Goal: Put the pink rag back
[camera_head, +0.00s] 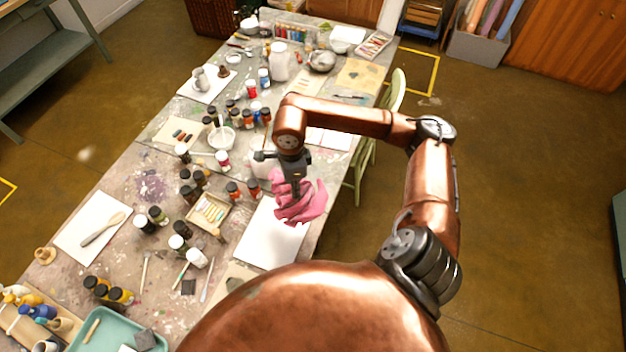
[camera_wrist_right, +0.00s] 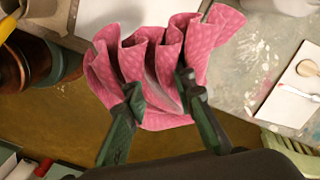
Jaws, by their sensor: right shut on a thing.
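The pink rag (camera_head: 301,205) hangs crumpled below my right gripper (camera_head: 296,190), over the right edge of the table (camera_head: 152,217) and a white sheet of paper (camera_head: 262,240). In the right wrist view my right gripper (camera_wrist_right: 160,108) is shut on the rag (camera_wrist_right: 150,62), with folds bunched between its two dark fingers. I cannot tell whether the rag's lower edge touches the paper. My left gripper is not in view.
Several paint jars (camera_head: 197,258) and a tray of pastels (camera_head: 209,212) stand left of the rag. A white bowl (camera_head: 222,138) is further back. A green chair (camera_head: 357,172) stands against the table's right side. Open floor (camera_head: 520,190) lies to the right.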

